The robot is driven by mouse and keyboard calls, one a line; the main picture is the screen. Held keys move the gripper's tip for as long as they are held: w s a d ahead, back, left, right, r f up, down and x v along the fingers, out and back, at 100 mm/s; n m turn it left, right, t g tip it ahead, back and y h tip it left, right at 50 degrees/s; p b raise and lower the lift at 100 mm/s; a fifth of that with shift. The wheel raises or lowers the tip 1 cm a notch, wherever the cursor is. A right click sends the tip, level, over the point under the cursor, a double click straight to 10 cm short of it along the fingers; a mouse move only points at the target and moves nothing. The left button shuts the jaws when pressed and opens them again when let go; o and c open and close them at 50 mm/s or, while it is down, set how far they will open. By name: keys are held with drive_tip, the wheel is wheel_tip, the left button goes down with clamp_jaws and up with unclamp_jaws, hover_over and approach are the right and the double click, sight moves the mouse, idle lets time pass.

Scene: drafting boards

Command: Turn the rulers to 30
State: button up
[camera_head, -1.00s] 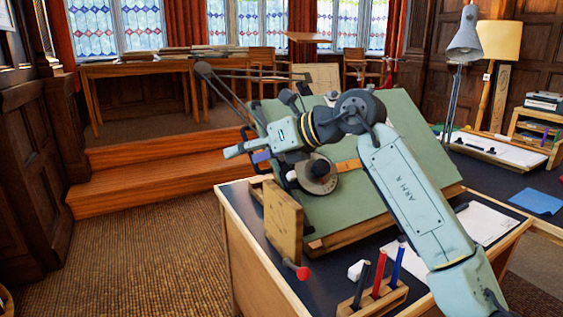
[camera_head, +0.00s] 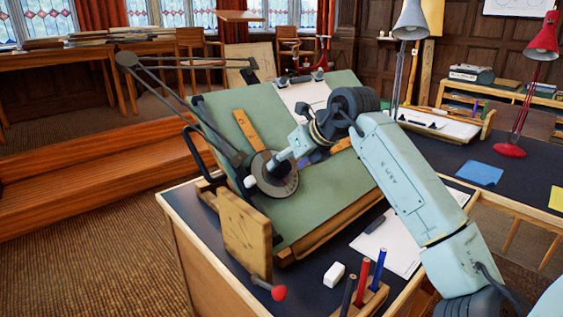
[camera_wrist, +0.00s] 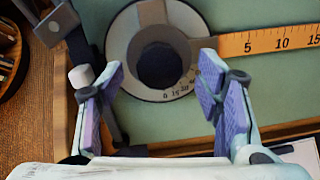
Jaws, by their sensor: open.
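The drafting machine's round protractor head (camera_head: 274,180) is on the tilted green board (camera_head: 345,185). One wooden ruler (camera_head: 246,128) points up the board, and another (camera_head: 341,145) points right, partly behind my arm. In the wrist view the grey dial (camera_wrist: 122,40) surrounds a dark knob (camera_wrist: 158,66); small marks 0, 15 and 30 show at its lower edge. The right ruler (camera_wrist: 275,41) shows 5, 10, 15. My gripper (camera_wrist: 161,67) is open, its purple-padded fingers on either side of the knob in this view. Contact cannot be told. Which mark the pointer meets is unclear.
A white knob (camera_wrist: 80,77) is beside the left finger. A wooden block (camera_head: 245,232) with a red ball handle (camera_head: 278,293) is at the board's near left. A pen holder (camera_head: 368,300), white eraser (camera_head: 334,273) and paper (camera_head: 400,245) lie in front. A red lamp (camera_head: 541,40) stands right.

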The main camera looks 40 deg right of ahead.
sight(283, 164)
drive_tip(key=shift+x, duration=1.65)
drive_tip(key=shift+r, duration=0.1)
clamp_jaws()
